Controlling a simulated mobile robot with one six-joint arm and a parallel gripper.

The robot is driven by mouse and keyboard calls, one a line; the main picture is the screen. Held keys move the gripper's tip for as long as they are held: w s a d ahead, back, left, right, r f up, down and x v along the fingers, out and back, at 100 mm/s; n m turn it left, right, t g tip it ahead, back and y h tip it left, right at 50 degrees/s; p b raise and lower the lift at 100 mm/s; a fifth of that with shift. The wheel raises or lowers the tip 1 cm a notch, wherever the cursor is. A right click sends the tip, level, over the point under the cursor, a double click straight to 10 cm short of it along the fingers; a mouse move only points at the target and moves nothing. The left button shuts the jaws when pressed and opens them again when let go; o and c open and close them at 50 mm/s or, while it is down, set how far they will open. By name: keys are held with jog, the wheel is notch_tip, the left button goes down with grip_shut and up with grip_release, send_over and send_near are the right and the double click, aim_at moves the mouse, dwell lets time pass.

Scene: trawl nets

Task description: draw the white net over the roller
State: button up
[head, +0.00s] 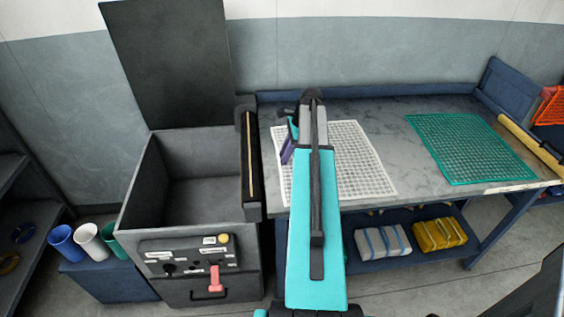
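The white net (362,168) lies flat on the left part of the grey worktop, partly hidden behind my teal arm. A dark roller-like bar with a tan strip (250,160) stands between the open grey bin and the worktop's left end, left of the net. A yellow roller with a black end (522,136) runs along the worktop's right edge. My gripper (289,142) is near the net's left edge, mostly hidden by the arm; purple and teal parts show there. I cannot tell if it is open, shut or touching the net.
A green net (472,148) lies on the worktop (400,110) at right, and an orange net (552,107) is beyond the yellow roller. The grey bin (150,185) has its lid up. Cups (88,240) stand at left; wrapped bundles (383,242) sit on the lower shelf.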

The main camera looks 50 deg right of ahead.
jog(key=shift+f, duration=0.1)
grip_shut()
notch_tip(320, 180, up, 7)
jog(key=p, duration=0.5)
dwell(0.3)
jog(key=shift+f, duration=0.45)
jog(key=shift+w+p, duration=0.1)
jog(key=shift+p, duration=0.2)
jog(key=shift+w+a+p, duration=0.4)
jog(key=shift+w+a, duration=1)
jog(key=shift+a, duration=0.15)
jog(key=shift+w+a+p, duration=0.4)
jog(key=shift+w+a, duration=1)
jog(key=shift+a, duration=0.15)
